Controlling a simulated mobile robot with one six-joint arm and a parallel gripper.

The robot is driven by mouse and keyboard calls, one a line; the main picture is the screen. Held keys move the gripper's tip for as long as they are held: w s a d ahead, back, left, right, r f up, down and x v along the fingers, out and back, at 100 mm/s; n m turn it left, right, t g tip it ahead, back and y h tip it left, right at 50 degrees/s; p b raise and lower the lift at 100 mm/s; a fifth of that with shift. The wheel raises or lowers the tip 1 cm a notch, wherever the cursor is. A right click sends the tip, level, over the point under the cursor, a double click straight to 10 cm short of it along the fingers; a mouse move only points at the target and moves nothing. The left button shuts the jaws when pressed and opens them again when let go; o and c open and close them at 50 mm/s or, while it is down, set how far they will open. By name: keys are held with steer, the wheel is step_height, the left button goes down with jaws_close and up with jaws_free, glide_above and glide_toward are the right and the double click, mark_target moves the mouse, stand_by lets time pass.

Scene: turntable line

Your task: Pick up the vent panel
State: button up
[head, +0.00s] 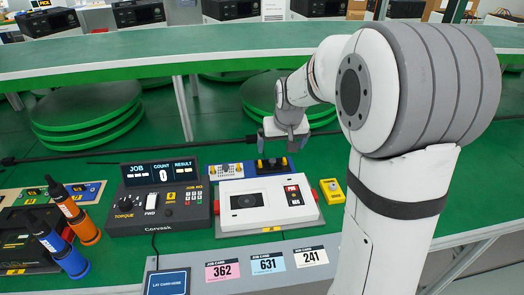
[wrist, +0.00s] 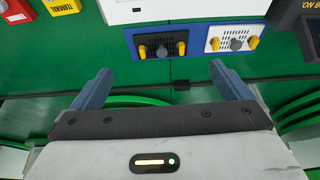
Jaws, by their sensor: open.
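A white perforated panel with two yellow knobs and a grey middle knob, which looks like the vent panel (head: 228,169), lies on a blue tray behind the white device. It shows at the upper right of the wrist view (wrist: 225,33). A dark panel (head: 271,164) with similar knobs lies beside it, and also shows in the wrist view (wrist: 160,41). My gripper (head: 286,142) is open and empty. In the wrist view its fingers (wrist: 161,70) are spread below the dark panel in the picture, with the white panel to the right.
The white device (head: 265,212) stands in front of the tray. A dark job console (head: 158,206) is to its left, a yellow box (head: 332,191) to its right. Two drivers, one orange (head: 77,216) and one blue (head: 62,251), stand at left. A green shelf (head: 180,55) runs behind.

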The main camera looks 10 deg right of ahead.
steer(key=b, duration=0.2)
glide_toward(273, 160)
steer(key=f, duration=0.1)
steer(key=x, duration=0.8)
steer(key=shift+w, duration=0.25)
steer(key=shift+c, duration=0.2)
steer(key=shift+r, duration=0.1)
steer(key=c, duration=0.7)
steer(key=shift+o, duration=0.2)
